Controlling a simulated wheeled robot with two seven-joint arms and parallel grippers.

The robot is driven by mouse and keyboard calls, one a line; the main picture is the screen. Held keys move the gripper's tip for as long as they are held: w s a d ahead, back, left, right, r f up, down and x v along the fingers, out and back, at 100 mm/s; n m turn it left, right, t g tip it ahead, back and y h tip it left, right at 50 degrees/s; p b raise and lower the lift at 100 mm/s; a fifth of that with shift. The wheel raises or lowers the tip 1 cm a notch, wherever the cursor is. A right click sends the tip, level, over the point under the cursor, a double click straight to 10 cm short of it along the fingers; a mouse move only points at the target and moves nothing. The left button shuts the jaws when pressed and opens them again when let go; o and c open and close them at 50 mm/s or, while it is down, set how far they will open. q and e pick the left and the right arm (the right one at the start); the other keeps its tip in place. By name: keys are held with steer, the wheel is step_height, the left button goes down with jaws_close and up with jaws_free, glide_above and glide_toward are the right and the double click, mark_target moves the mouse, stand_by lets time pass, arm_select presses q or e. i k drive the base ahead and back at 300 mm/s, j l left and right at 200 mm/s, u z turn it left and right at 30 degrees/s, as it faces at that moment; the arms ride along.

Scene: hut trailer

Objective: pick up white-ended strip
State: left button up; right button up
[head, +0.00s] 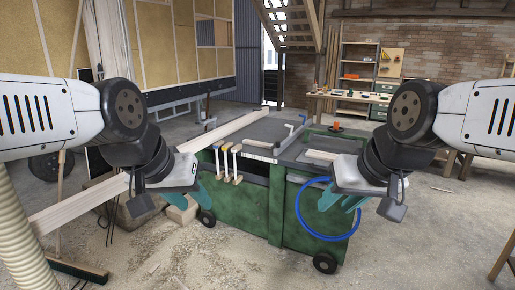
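A long pale wooden strip (78,208) runs from the lower left up toward the back of the green machine (235,200), passing behind my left gripper. I cannot tell which strip has the white end. My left gripper (172,203) is open and empty, in front of the long strip. My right gripper (341,201) is open and empty, in front of the machine's right side and apart from the short strip.
A blue hose (303,215) loops at the machine's right front. A workbench (345,98) with shelves stands at the back. The floor at front right is clear.

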mark_target(262, 144)
steer(key=i+l, duration=0.1)
steer(key=i, duration=0.3)
steer(key=i+l+u, duration=0.15)
steer(key=i, duration=0.25)
steer(key=i+l+u, duration=0.2)
steer(key=i, duration=0.4)
steer(key=i+l+u, duration=0.15)
steer(key=i, duration=0.4)
steer(key=i+l+u, duration=0.2)
steer(key=i+l, duration=0.2)
steer(key=i, duration=0.15)
steer(key=i+l+u, duration=0.15)
steer(key=i+l, duration=0.25)
steer(key=i, duration=0.15)
